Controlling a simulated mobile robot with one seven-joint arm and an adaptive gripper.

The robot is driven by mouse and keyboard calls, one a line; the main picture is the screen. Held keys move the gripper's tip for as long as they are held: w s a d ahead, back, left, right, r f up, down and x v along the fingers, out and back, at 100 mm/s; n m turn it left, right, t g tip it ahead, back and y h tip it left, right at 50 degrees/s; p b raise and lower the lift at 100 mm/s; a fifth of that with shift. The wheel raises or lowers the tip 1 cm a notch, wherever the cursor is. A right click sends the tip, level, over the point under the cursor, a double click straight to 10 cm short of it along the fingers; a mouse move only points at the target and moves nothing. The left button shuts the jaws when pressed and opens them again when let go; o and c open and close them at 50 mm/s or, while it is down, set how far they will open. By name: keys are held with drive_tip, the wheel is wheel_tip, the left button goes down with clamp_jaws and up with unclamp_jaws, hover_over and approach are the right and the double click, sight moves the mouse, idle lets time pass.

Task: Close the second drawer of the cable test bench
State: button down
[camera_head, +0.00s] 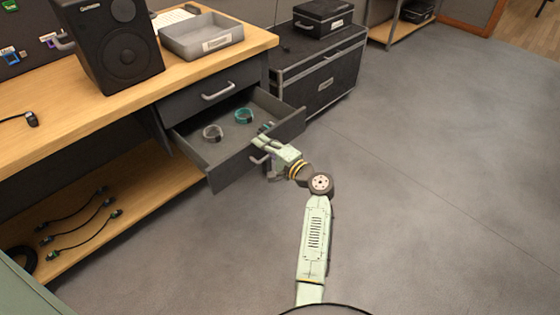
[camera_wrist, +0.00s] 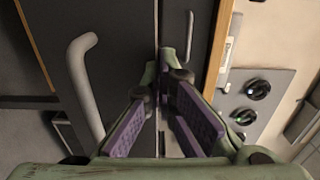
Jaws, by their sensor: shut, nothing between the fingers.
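The cable test bench has a wooden top (camera_head: 60,97) and two drawers visible in the head view. The upper drawer (camera_head: 195,97) is shut. In the wrist view my gripper (camera_wrist: 163,100) is shut and empty, and a grey handle (camera_wrist: 84,85) stands left of the fingers. I cannot tell whether the fingers touch the panel.
A speaker (camera_head: 112,45) and a grey tray (camera_head: 200,38) stand on the bench top. A black case (camera_head: 328,82) stands on the floor behind the open drawer. Cables lie on the low shelf (camera_head: 120,222). The floor to the right is clear.

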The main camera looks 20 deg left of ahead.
drive_tip(key=b+x, duration=0.8)
drive_tip(key=x, duration=1.1)
drive_tip(key=shift+a, duration=0.2)
drive_tip(key=shift+f, duration=0.15)
